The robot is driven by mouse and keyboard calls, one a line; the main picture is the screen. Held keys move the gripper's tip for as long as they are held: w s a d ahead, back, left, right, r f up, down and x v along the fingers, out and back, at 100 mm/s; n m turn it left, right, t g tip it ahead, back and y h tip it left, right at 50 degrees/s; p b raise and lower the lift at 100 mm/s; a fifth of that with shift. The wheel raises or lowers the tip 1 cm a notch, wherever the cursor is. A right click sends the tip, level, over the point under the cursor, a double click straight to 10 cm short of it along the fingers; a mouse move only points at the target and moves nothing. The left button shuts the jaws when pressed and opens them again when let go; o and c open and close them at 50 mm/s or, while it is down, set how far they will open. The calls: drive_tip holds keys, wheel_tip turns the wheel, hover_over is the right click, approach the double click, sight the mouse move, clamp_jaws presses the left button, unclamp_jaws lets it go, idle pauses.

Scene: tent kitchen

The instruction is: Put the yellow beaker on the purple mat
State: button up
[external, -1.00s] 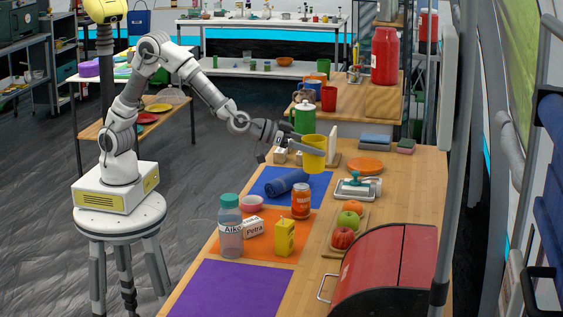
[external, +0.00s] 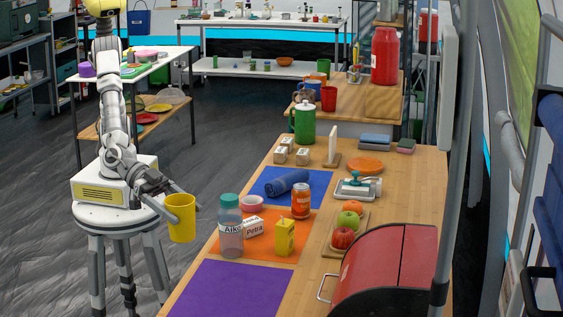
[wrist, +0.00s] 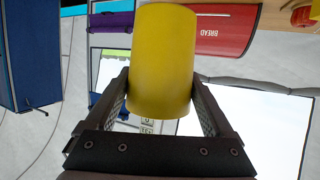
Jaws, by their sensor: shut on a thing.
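The yellow beaker (external: 181,222) is held upright by my gripper (external: 170,196), which is shut on it. They are off the left side of the table, above the floor, left of the clear bottle. In the wrist view the beaker (wrist: 162,60) sits between the two fingers of my gripper (wrist: 160,105). The purple mat (external: 230,292) lies flat and bare at the near left of the table, below and to the right of the beaker.
A red bread box (external: 385,270) stands right of the purple mat.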

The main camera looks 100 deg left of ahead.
drive_tip(key=s+d+m+h, duration=0.1)
drive_tip(key=s+d, duration=0.4)
drive_tip(key=s, duration=0.2)
wheel_tip(320, 180, down, 5)
drive_tip(key=shift+g, duration=0.3)
drive_tip(key=shift+w+a+f+b, duration=0.55)
drive_tip(key=shift+w+f+b, duration=0.4)
drive_tip(key=shift+w+f, duration=0.95)
drive_tip(key=shift+w+a+f+b, duration=0.5)
drive_tip(key=shift+w+f+b, duration=0.4)
drive_tip(key=shift+w+f, duration=1.05)
drive_tip(key=shift+w+a+f+b, duration=0.55)
drive_tip(key=shift+w+f+b, duration=0.4)
drive_tip(key=shift+w+f, duration=0.95)
drive_tip(key=shift+w+r, duration=0.1)
drive_tip(key=shift+w, duration=0.05)
drive_tip(key=o, duration=1.1)
